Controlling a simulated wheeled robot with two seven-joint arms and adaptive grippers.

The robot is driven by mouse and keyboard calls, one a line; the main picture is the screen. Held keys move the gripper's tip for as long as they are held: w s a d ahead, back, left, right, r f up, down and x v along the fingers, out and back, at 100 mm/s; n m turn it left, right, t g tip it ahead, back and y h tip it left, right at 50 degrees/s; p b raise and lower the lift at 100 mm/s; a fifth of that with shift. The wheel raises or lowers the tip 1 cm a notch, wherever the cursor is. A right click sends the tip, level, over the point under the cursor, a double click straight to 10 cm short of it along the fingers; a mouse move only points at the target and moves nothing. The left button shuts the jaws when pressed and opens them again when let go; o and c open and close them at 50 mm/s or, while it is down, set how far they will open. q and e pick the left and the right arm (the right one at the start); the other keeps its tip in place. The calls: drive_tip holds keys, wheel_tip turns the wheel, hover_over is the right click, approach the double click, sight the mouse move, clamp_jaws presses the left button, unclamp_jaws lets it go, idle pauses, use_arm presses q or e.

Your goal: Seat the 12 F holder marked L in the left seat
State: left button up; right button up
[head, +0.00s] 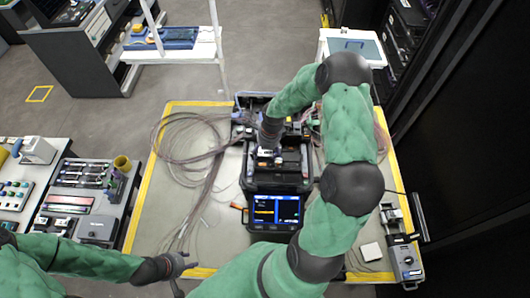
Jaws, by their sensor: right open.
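The fusion splicer (275,180) stands in the middle of the work table, its lit screen (274,210) facing the front edge. My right gripper (268,153) points down over the top of the splicer, at its left half. It is open, but its fingertips are small and partly hidden by the wrist. I cannot make out the 12 F holder marked L or the left seat; the gripper and arm cover that part. My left gripper (184,270) is at the table's front left edge, away from the splicer. Whether its fingers are open or shut is unclear.
Loose fibre coils (188,135) lie left of the splicer, with strands running forward. Tool trays (85,190) stand on a bench at the left. A grey device (405,258) and a white square pad (371,251) are at the right front.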

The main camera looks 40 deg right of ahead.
sight(269, 155)
wheel_tip(269, 155, up, 11)
drive_tip(key=d, duration=0.1)
drive_tip(key=shift+s, duration=0.4)
drive_tip(key=shift+f, duration=0.15)
